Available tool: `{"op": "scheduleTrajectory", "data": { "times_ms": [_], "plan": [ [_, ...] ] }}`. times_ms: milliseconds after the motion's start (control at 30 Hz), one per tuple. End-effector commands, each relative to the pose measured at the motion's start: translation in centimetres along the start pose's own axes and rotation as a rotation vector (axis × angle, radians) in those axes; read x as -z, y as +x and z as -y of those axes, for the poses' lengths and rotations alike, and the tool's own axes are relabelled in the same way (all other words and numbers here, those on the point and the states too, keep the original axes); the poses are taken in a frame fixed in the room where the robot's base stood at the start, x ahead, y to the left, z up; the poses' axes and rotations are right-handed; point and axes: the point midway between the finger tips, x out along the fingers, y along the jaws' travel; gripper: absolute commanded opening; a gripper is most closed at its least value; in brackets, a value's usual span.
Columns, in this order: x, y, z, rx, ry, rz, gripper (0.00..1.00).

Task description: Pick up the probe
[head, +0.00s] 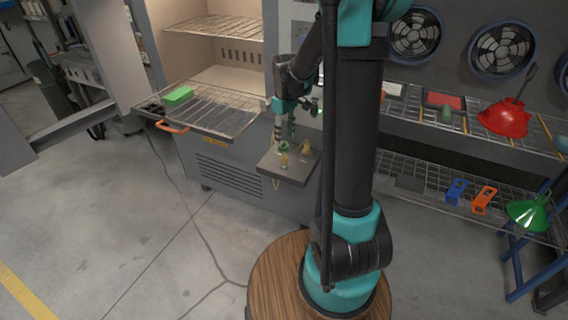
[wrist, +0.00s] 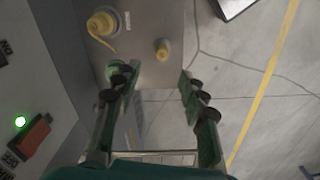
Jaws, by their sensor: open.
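No thing in view is clearly marked as the probe. On a small grey shelf (head: 288,172) there are small yellow fittings, and I cannot tell whether one is the probe. One is a round yellow cap with a strap (wrist: 102,24); another is a small yellow knob (wrist: 162,50). A green round part (wrist: 114,69) sits beside the left finger, partly hidden. My gripper (wrist: 158,78) is open, with nothing seen between its fingers. In the head view my gripper (head: 284,133) is over the shelf, close to the fittings.
A wire rack with an orange handle (head: 172,127) carries a green block (head: 178,96) at left.

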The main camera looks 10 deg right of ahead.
Motion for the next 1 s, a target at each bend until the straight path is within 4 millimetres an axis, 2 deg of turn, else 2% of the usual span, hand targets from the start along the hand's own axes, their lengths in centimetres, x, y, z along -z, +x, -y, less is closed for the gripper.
{"op": "scheduleTrajectory", "data": {
  "times_ms": [100,300,567,800,1000],
  "plan": [
    [0.1,2.4,0.0,0.0,0.001,0.0,0.42],
    [0.0,5.3,0.0,0.0,0.001,0.0,0.42],
    [0.0,7.0,0.1,0.0,0.001,0.0,0.42],
    [0.2,10.1,0.3,0.0,0.002,-0.001,0.42],
    [0.1,11.4,0.4,0.0,0.002,-0.001,0.42]
  ]
}}
